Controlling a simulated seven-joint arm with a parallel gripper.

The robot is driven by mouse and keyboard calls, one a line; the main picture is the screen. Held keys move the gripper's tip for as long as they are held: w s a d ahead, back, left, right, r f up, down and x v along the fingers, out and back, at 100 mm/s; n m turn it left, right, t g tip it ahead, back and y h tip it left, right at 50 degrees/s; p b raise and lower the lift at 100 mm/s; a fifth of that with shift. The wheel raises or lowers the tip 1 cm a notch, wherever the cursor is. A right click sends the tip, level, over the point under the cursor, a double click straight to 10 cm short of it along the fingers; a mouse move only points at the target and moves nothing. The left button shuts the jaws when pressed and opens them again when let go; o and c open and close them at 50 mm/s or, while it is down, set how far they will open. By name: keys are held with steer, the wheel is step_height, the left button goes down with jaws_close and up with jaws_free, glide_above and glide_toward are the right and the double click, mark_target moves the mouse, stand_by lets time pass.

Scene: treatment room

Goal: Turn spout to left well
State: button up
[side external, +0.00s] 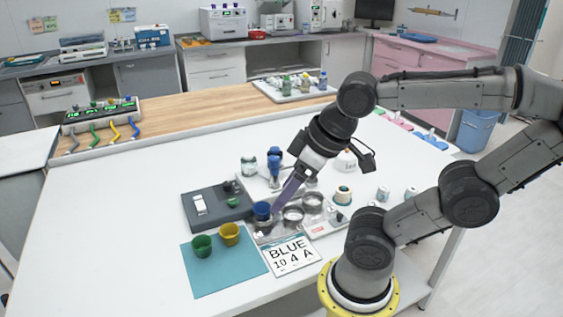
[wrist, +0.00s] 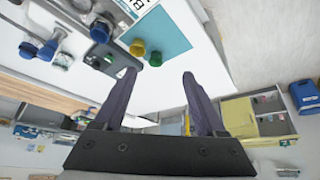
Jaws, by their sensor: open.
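Two round metal-rimmed wells sit side by side in the middle of the table in the side external view, the left well (side external: 293,214) and the right well (side external: 312,200). A blue cup-like part (side external: 262,211) is just left of them. I cannot clearly make out the spout; my gripper and the crowded metal parts hide that area. My gripper (side external: 272,208) reaches down with purple fingers close to the blue part and left well; contact cannot be told. In the wrist view my gripper (wrist: 160,74) has its fingers apart, with nothing held between them.
A dark grey device (side external: 216,208) is left of the wells. Green (side external: 202,246) and yellow (side external: 229,234) cups stand on a teal mat (side external: 215,280). A "BLUE 10 4 A" card (side external: 290,257) lies in front. A blue-topped bottle (side external: 274,165) stands behind.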

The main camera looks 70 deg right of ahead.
steer(key=w+d+r+n, duration=0.2)
steer(key=w+r+n, duration=0.1)
steer(key=w+r, duration=0.3)
steer(key=m+g, duration=0.4)
steer(key=g, duration=0.2)
glide_above(274, 158)
step_height(274, 158, down, 5)
step_height(274, 158, down, 14)
steer(key=shift+d+r, duration=0.1)
jaws_close()
steer(key=shift+r, duration=0.1)
stand_by(0.4)
